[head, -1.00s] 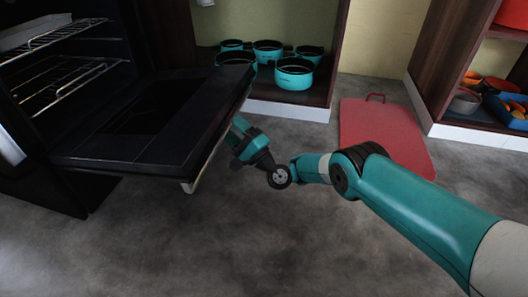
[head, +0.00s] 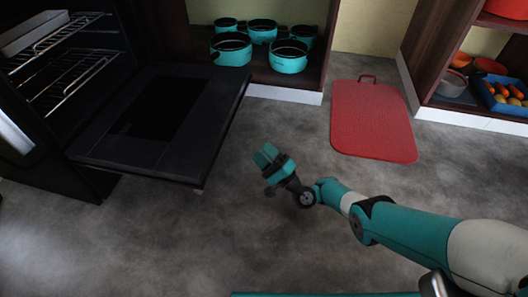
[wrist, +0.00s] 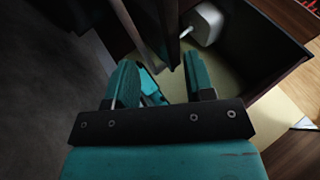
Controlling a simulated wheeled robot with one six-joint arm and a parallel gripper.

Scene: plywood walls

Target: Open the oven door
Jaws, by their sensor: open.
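The oven door (head: 160,125) is black and hangs folded down, nearly level, in front of the oven (head: 60,75) at the left of the head view. The oven's inside and wire racks are exposed. My gripper (head: 266,155) is right of the door's front edge, apart from it, above the grey floor. In the wrist view my gripper's two teal fingers (wrist: 160,85) are spread with nothing held between them. A dark edge and a pale bar (wrist: 147,35) show beyond the fingers; I cannot tell if the bar is the door handle.
Teal pots (head: 231,49) stand in an open cabinet behind the door. A red board (head: 372,120) lies on the floor at the right. A shelf at far right holds a blue tray (head: 503,97). The floor around my gripper is clear.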

